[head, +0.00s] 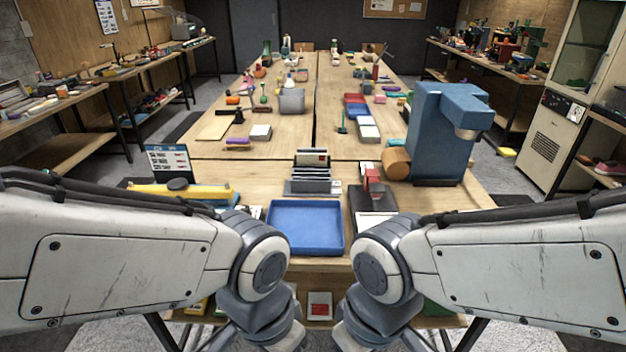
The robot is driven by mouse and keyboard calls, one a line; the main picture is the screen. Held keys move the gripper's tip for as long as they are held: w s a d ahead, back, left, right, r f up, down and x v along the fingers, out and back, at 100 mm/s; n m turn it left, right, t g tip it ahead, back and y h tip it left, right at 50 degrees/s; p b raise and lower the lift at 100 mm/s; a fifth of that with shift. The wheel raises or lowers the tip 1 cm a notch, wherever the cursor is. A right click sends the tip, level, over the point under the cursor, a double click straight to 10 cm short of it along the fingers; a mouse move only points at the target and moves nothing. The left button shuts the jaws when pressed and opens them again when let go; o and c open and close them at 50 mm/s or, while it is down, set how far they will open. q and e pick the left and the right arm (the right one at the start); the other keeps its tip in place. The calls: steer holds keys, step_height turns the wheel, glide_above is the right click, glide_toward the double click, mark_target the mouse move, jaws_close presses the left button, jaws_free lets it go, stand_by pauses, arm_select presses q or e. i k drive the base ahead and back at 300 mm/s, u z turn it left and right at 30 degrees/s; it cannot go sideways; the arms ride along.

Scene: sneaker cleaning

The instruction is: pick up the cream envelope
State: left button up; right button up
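A pale, cream-looking envelope (311,154) with a small red mark stands upright in a grey slotted rack (313,186). The rack is on the near table, just behind a blue tray (305,228). Only the upper part of the envelope clearly shows; its lower part is hidden by the rack's front dividers. My two arms come in from the left and right, with their wrists bent down at the table's near edge. Both grippers are below the picture, so their fingers do not show.
The blue tray is empty. A big blue machine (440,135) stands to the right of the rack, with an orange-brown cylinder (397,163) beside it. A small sign (168,162) and a yellow item (165,191) are at left. A white card with red (320,305) lies below the tabletop.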

mark_target(303, 158)
steer(key=u, duration=0.05)
steer(key=i, duration=1.85)
steer(key=z, duration=0.05)
